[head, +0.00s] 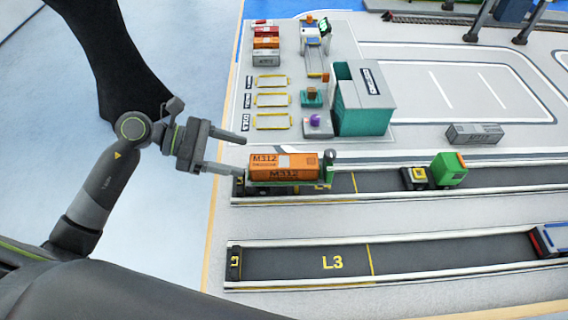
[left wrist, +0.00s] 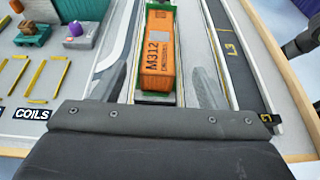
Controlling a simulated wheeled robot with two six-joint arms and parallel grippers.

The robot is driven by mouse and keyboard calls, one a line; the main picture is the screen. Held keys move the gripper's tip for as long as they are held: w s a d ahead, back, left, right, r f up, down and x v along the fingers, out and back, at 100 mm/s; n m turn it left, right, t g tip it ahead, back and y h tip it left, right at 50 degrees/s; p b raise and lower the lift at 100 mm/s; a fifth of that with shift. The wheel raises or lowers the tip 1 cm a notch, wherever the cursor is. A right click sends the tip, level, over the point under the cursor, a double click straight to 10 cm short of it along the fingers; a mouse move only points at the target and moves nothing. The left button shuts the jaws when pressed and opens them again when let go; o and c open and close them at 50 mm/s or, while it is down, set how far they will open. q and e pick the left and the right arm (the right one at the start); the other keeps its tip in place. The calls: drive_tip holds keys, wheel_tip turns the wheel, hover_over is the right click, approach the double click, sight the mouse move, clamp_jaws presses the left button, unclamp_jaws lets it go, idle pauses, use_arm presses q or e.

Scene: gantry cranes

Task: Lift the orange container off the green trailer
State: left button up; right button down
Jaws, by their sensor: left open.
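The orange container (head: 284,166), marked M312, sits on the green trailer (head: 325,175) at the left end of the upper lane. My left gripper (head: 241,156) is open at the left end of the container, with its two fingers apart and pointing toward it. In the left wrist view the orange container (left wrist: 158,58) lies straight ahead between the two blurred fingers, on the green trailer (left wrist: 172,6). The fingers do not appear to touch it. My right gripper is not in view.
A teal and grey building (head: 362,100) stands behind the lane. The L3 lane (head: 300,263) in front is mostly clear.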

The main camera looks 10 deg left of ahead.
sight(268, 161)
use_arm(q)
drive_tip(key=x, duration=0.4)
drive_tip(key=shift+p, duration=0.3)
drive_tip(key=shift+w+d+f+p, duration=0.15)
drive_tip(key=shift+w+d+p, duration=0.15)
drive_tip(key=shift+d, duration=0.35)
drive_tip(key=shift+p+x, duration=0.55)
drive_tip(key=shift+x, duration=1.45)
drive_tip(key=shift+f, duration=0.15)
drive_tip(key=c, duration=1.2)
